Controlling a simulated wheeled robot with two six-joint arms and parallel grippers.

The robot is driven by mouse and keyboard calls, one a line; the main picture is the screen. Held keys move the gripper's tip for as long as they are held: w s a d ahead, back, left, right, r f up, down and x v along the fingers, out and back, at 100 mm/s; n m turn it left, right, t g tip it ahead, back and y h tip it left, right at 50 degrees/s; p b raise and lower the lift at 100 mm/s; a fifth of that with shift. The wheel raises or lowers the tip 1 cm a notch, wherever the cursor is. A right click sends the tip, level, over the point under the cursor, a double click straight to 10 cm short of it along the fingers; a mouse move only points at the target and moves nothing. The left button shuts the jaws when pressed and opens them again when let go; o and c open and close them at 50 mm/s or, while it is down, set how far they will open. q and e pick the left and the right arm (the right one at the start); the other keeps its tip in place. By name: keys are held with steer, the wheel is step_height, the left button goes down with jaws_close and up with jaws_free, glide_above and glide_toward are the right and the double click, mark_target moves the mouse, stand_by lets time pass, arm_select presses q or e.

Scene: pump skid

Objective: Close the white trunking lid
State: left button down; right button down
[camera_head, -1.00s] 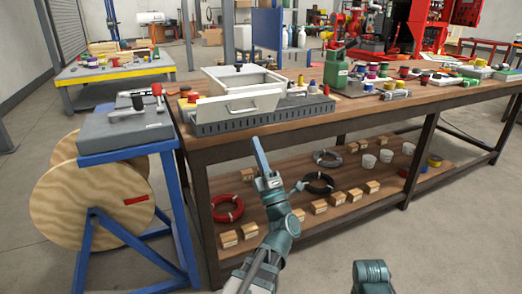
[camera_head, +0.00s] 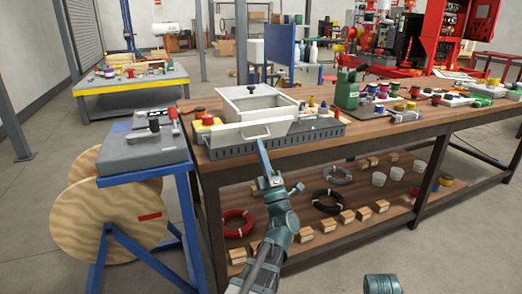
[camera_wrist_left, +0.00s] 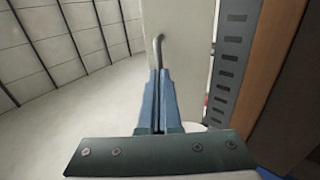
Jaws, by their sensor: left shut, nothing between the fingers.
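The white trunking (camera_head: 262,104) is an open box on the near left of the workbench. Its white lid (camera_head: 226,138) hangs open along the front side, tilted, with a bar handle (camera_head: 257,134) on its face. My left gripper (camera_head: 261,142) points up at the lid from in front, with its blue fingertips just below the handle. In the left wrist view the fingers (camera_wrist_left: 157,82) are shut with nothing between them. Their tips appear close to the bent grey handle (camera_wrist_left: 159,44) on the pale lid (camera_wrist_left: 183,35); I cannot tell whether they touch. My right gripper is out of view.
A grey slotted strip (camera_head: 225,151) runs below the lid on the workbench (camera_head: 395,128). A red-and-yellow button box (camera_head: 205,122) stands at its left. A blue stand (camera_head: 181,190) with a grey case is left of the bench. Coils and blocks lie on the lower shelf.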

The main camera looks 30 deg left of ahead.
mark_target(255, 125)
arm_select(q)
steer(key=r+g+h+p, duration=0.1)
steer(key=p, duration=0.3)
steer(key=a+r+g+h+p, duration=0.1)
steer(key=r+p, duration=0.1)
steer(key=p, duration=0.3)
steer(key=w+r+g+h+p, duration=0.1)
steer(key=r+h+p, duration=0.1)
steer(key=p, duration=0.3)
steer(key=shift+a+r, duration=0.15)
steer(key=shift+r, duration=0.05)
steer(key=w+a+r+g+h+p, duration=0.1)
steer(key=g+h+p, duration=0.1)
steer(key=p, duration=0.5)
steer(key=w+a+r+g+h+p, duration=0.2)
steer(key=h+p, duration=0.1)
steer(key=p, duration=0.5)
steer(key=shift+a, duration=0.15)
steer(key=shift+w+a+f+g+h+p, duration=0.25)
steer(key=shift+a+g+h+p, duration=0.05)
steer(key=shift+h+p, duration=0.15)
steer(key=shift+w+a+f, duration=0.15)
steer(key=shift+w+a, duration=0.8)
steer(key=shift+a, duration=0.1)
steer(key=shift+b+x, duration=0.8)
steer(key=shift+x, duration=1.25)
steer(key=shift+f+b+x, duration=0.2)
steer(key=shift+b+x, duration=0.45)
steer(key=shift+x, duration=0.45)
